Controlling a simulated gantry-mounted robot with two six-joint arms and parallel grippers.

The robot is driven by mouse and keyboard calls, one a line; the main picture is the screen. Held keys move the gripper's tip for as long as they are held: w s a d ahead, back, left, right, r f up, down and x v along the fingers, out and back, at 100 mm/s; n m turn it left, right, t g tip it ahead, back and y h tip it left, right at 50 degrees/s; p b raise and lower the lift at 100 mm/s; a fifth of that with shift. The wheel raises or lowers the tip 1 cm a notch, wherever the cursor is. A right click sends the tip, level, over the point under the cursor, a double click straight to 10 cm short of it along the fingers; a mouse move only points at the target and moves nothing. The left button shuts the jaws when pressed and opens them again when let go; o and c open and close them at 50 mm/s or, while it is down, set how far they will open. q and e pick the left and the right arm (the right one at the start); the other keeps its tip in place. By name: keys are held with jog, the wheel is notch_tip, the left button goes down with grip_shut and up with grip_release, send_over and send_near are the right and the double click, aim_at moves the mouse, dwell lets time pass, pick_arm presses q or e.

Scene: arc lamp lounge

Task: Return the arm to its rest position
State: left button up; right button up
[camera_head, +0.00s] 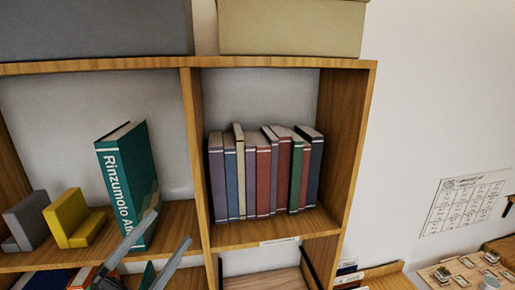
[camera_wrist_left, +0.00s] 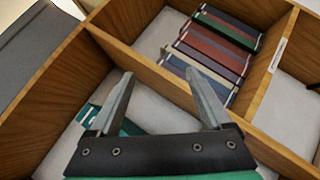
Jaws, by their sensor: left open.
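My left gripper (camera_head: 164,240) is open and empty in the head view, low in front of the left compartment of the shelf (camera_head: 190,130). It also shows in the left wrist view (camera_wrist_left: 165,88), with its two fingers spread apart. A teal book (camera_head: 130,180) with white lettering stands upright, slightly tilted, in the left compartment, just behind and above the fingers. In the left wrist view part of a teal book (camera_wrist_left: 130,127) shows behind the fingers. My right gripper is not in view.
A row of several books (camera_head: 265,170) stands in the right compartment. A yellow bookend (camera_head: 72,215) and a grey bookend (camera_head: 28,220) stand at the left. A beige box (camera_head: 290,28) and a grey box (camera_head: 95,28) sit on top. A paper chart (camera_head: 465,200) hangs on the right wall.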

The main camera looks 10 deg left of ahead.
pick_arm(q)
jog(key=s+d+r+m+t+h, duration=0.1)
jog(key=s+d+r+m+h, duration=0.1)
jog(key=d+r+m, duration=0.4)
jog(key=s+d+r+m+h, duration=0.2)
jog(key=s+r+m, duration=0.15)
jog(key=r, duration=0.45)
jog(key=s+a+r+m+t+y, duration=0.4)
jog(key=r+m+y, duration=0.3)
jog(key=m+y, duration=0.2)
jog(key=shift+s+a+r+m+t+y, duration=0.15)
jog(key=shift+s+a+m+t+y, duration=0.2)
jog(key=shift+s+m, duration=0.65)
jog(key=shift+w, duration=0.2)
